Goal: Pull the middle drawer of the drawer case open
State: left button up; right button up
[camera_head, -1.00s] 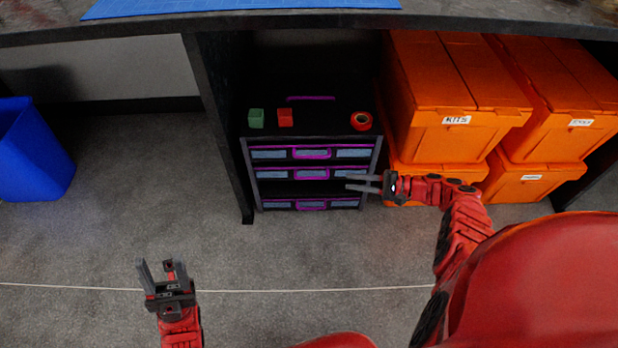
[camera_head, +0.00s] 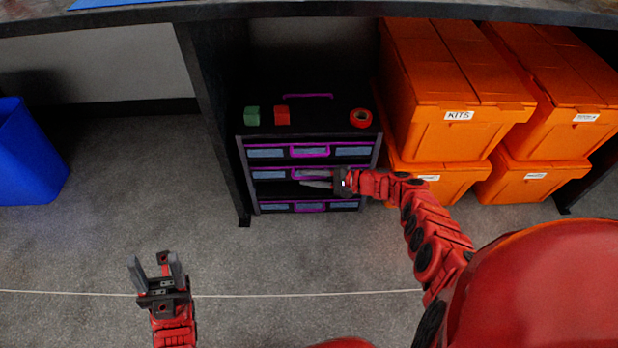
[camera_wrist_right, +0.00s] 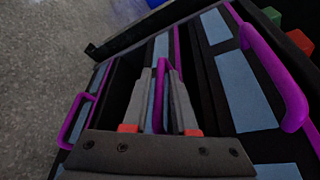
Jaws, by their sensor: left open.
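The black drawer case (camera_head: 245,178) stands under the table, with purple handles on its drawers. The middle drawer (camera_head: 270,174) shows a purple handle and pale label panels. My right gripper (camera_head: 312,183) is at the front of this drawer. In the right wrist view the purple handle (camera_wrist_right: 164,85) lies between the fingers of my right gripper (camera_wrist_right: 163,85); I cannot tell whether they clamp it. The top drawer (camera_head: 266,152) and bottom drawer (camera_head: 275,207) look closed, with a dark gap above the bottom one. My left gripper (camera_head: 153,268) is open and empty over the floor.
A green cube (camera_head: 252,116), a red cube (camera_head: 282,115) and a red tape roll (camera_head: 360,118) sit on the case. Orange bins (camera_head: 455,110) stand close on its right, a table leg (camera_head: 215,120) on its left. The floor in front is clear.

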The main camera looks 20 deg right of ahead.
grip_shut()
dwell(1.3)
